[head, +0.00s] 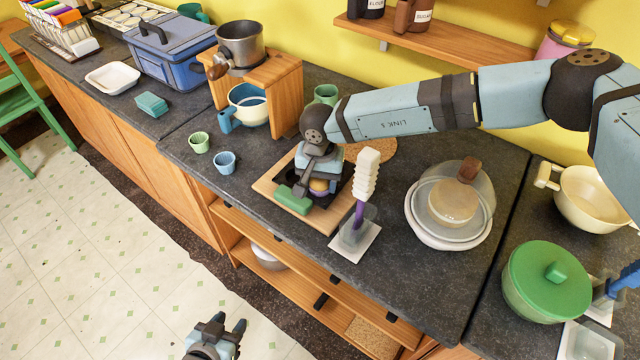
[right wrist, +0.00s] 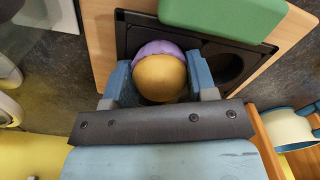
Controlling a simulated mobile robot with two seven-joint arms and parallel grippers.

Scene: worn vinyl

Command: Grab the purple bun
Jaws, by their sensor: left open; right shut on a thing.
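The purple bun (right wrist: 160,75) has a golden-brown body with a purple band showing along one edge. It sits at a round well of a black pan (right wrist: 232,60) on a wooden board. In the head view the bun (head: 319,186) is partly hidden under my right gripper (head: 320,178). My right gripper's blue fingers (right wrist: 158,80) are shut on the bun from both sides, over the pan. My left gripper (head: 228,328) is open and empty, low over the floor in front of the counter.
A green block (head: 293,199) lies across the pan's near side. A clear holder with a white-and-purple brush (head: 366,175) stands close to the right of the board. A glass-domed dish (head: 450,210) is further right. Small cups (head: 199,142) stand left.

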